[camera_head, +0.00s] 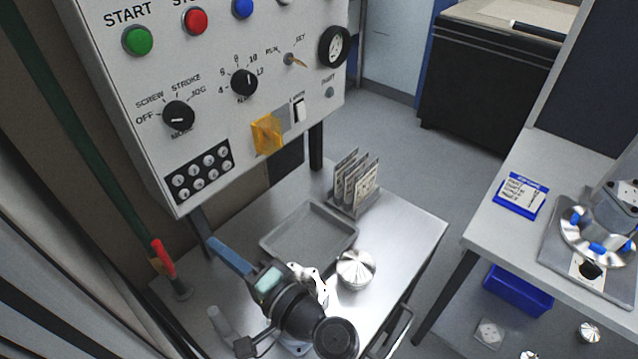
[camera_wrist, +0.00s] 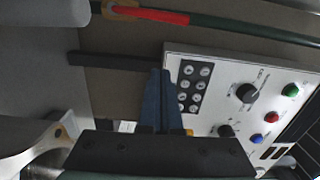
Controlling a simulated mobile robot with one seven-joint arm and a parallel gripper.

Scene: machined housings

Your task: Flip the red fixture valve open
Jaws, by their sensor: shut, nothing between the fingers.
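The red valve handle (camera_head: 163,256) is low on the left in the head view, on a brass-coloured body at the lower end of a green pipe (camera_head: 105,135). The handle appears to lie roughly along the pipe. In the wrist view the red handle (camera_wrist: 150,15) is at the top edge, beside the brass body (camera_wrist: 108,7). My gripper (camera_head: 215,244) has its blue fingers shut and empty. It is to the right of the handle, apart from it. In the wrist view the fingers (camera_wrist: 160,75) point up the picture, with the handle beyond their tips.
A white control panel (camera_head: 225,110) stands above the metal table, close to my fingers. On the table are a grey tray (camera_head: 310,232), a plate rack (camera_head: 355,185) and a round metal part (camera_head: 355,268). A second bench (camera_head: 490,235) is at right, with open floor between.

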